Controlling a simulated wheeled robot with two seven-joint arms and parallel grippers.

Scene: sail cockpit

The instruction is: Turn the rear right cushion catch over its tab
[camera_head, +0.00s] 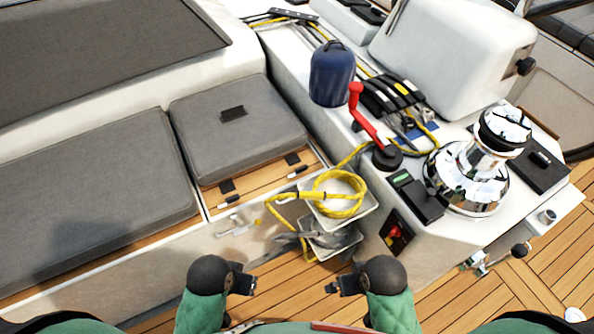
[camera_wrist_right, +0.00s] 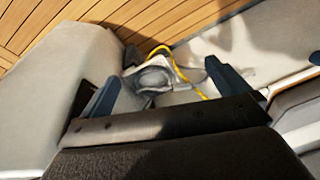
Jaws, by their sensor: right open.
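A grey seat cushion (camera_head: 240,140) lies on the wooden bench in the head view. Two dark fabric tabs, a right one (camera_head: 292,159) and a left one (camera_head: 227,186), stick out from its front edge. A small black catch with a pale end lies just in front of each: the right catch (camera_head: 297,171) and the left catch (camera_head: 228,201). Both look apart from their tabs. My left gripper (camera_head: 243,284) is empty, low in the picture, its jaw opening unclear. My right gripper (camera_head: 345,284) is open and empty, also away from the catches; its spread fingers show in the wrist view (camera_wrist_right: 165,86).
White bins (camera_head: 352,222) with coiled yellow rope (camera_head: 338,200) stand right of the catches. A red-handled lever (camera_head: 365,110), blue bag (camera_head: 332,74) and chrome winch (camera_head: 468,178) occupy the right console. A longer cushion (camera_head: 90,200) lies left. Teak floor (camera_head: 300,285) is partly clear.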

